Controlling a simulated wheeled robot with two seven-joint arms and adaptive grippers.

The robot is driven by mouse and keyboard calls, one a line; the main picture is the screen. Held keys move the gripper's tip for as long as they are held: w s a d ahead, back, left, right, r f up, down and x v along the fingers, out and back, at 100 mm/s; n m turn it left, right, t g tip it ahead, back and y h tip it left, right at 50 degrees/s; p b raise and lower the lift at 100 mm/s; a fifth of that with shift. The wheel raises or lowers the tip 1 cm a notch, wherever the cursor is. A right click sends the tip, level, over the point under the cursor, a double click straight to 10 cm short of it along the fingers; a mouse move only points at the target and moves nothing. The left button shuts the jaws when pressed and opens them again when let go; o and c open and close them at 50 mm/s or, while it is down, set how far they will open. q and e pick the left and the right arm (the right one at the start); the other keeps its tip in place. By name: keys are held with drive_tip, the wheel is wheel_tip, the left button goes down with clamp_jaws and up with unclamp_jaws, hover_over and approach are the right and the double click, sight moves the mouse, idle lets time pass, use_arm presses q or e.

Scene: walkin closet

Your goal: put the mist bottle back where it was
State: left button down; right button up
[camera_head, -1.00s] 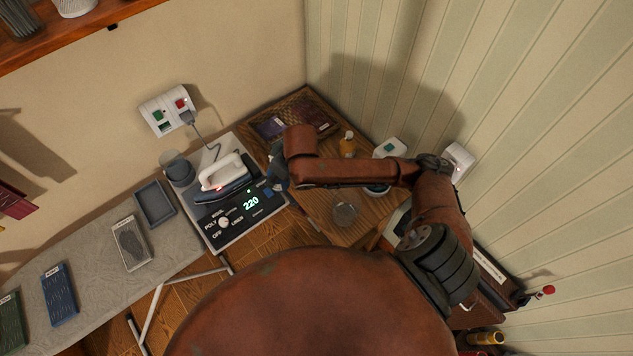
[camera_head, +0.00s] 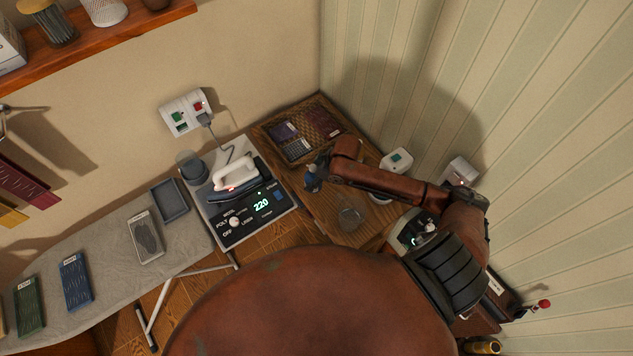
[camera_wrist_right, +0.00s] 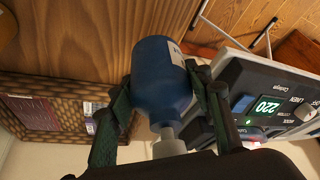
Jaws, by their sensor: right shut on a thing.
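The mist bottle (camera_wrist_right: 160,80), blue with a pale label and a grey neck, is between the fingers of my right gripper (camera_wrist_right: 172,112) in the right wrist view. The right gripper is shut on it. In the head view the blue bottle (camera_head: 312,183) shows small at the end of my right arm, over the wooden table (camera_head: 322,207), just right of the ironing station. Its clearance above the table cannot be told. My left gripper is not in view.
The iron (camera_head: 234,178) stands on its station with a lit 220 display (camera_head: 261,204). A woven tray (camera_head: 328,122) with dark flat items lies at the back of the table.

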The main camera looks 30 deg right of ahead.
drive_tip(key=shift+w+d+f, duration=0.25)
drive_tip(key=shift+d+f, duration=0.1)
drive_tip(key=shift+f, duration=0.15)
drive_tip(key=shift+w+d+f, duration=0.2)
drive_tip(key=shift+d+f, duration=0.15)
drive_tip(key=shift+f, duration=0.1)
drive_tip(key=shift+d+f, duration=0.1)
drive_tip(key=shift+f, duration=1.55)
drive_tip(key=o, duration=1.4)
drive_tip(key=shift+f, duration=0.1)
drive_tip(key=v, duration=1.2)
drive_tip(key=shift+p, duration=0.3)
